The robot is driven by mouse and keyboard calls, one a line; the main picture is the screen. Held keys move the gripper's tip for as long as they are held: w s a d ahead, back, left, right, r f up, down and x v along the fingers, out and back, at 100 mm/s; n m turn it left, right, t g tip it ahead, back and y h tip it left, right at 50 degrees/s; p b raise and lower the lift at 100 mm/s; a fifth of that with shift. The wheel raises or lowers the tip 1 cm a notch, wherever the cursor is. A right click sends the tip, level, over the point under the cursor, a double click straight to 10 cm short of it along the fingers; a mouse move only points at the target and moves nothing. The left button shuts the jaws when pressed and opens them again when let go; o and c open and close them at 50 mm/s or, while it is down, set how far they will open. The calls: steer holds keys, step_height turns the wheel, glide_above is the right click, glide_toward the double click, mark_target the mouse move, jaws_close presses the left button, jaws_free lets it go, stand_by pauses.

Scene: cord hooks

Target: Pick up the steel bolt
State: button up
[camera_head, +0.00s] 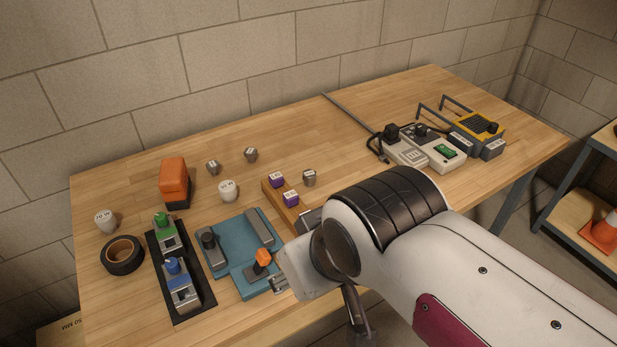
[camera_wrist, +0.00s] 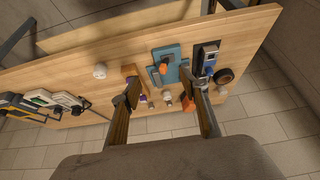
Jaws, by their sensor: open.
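Three small grey metal pieces with pale labelled tops stand on the wooden table in the head view: one at the back left (camera_head: 213,167), one at the back middle (camera_head: 251,154) and one beside the purple pieces (camera_head: 309,178). The labels are too small to read, so I cannot tell which is the steel bolt. My gripper (camera_wrist: 166,90) is open and empty in the wrist view, its two fingers spread above the table. In the head view its tips (camera_head: 291,252) are partly hidden by my wrist, near the blue tray's right side.
Purple pieces (camera_head: 277,180) sit on a wooden strip.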

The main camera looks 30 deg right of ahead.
steer(key=shift+o, duration=0.2)
steer(key=shift+w, duration=0.1)
steer(key=w+d+r+t+h, duration=0.1)
steer(key=w+d+r+h, duration=0.1)
steer(key=w+d, duration=0.6)
steer(key=w+d+r+t+h, duration=0.2)
steer(key=w+d, duration=0.4)
steer(key=w, duration=0.3)
steer(key=n+t+y, duration=0.4)
steer(key=y, duration=0.2)
glide_above(310, 174)
steer(key=s+d, duration=0.4)
step_height(310, 174, down, 16)
steer(key=f+y, duration=0.1)
steer(key=s+f, duration=0.1)
steer(key=f, duration=0.1)
steer(key=s+f+y, duration=0.1)
steer(key=f, duration=0.1)
steer(key=shift+a+n+y, duration=0.3)
steer(key=shift+a, duration=0.05)
steer(key=shift+s+a+f+y, duration=0.15)
steer(key=shift+s+f+y, duration=0.25)
steer(key=shift+f, duration=0.2)
steer(key=shift+x, duration=1.3)
